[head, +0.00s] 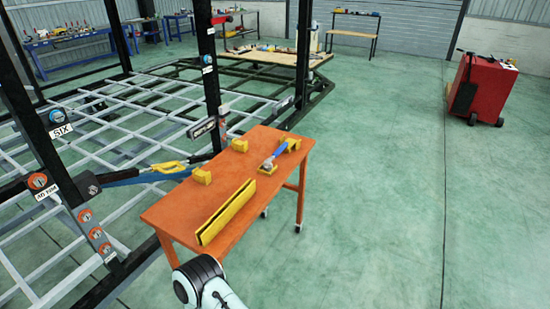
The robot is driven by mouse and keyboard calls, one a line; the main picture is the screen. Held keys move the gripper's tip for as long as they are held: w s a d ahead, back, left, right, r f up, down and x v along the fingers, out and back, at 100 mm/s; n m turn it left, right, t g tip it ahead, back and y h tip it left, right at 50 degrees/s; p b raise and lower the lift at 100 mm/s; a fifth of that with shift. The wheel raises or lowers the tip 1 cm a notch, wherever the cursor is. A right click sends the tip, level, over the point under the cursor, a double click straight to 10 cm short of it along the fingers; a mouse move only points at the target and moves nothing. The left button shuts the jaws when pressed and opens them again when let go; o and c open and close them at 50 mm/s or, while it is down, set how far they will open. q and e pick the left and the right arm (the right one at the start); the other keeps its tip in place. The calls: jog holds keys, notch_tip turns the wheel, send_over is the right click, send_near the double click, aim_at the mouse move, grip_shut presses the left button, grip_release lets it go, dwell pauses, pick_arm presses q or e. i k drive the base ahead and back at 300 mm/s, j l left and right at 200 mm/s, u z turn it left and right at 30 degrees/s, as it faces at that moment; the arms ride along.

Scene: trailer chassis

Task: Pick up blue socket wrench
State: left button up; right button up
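The blue socket wrench (279,151) lies on the orange table (180,217), near its far right part. Its blue handle slants up to the right. Its lower left end rests at a small yellow block, and its upper right end meets another yellow piece (292,144). Neither of my grippers is in view. Only a rounded white and black link of my arm shows at the bottom edge, in front of the table, well apart from the wrench.
Yellow blocks (202,176) (239,145) and a long yellow and black piece (227,211) also lie on the table. The trailer chassis (110,115) stands left, with black posts. A red cabinet (485,91) stands far right. The green floor right of the table is clear.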

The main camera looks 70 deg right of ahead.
aim_at(267, 166)
jog(key=z, duration=2.45)
jog(key=i+l+u, duration=0.1)
jog(key=u, duration=0.8)
jog(key=i+l+u, duration=0.25)
jog(key=l+u, duration=0.25)
jog(key=i+l+u, duration=0.1)
jog(key=l+u, duration=0.15)
jog(key=l, duration=0.25)
jog(key=i+l+u, duration=0.15)
jog(key=l, duration=0.35)
jog(key=l+u, duration=0.15)
jog(key=l, duration=0.95)
jog(key=i+l+u, duration=0.1)
jog(key=l, duration=0.45)
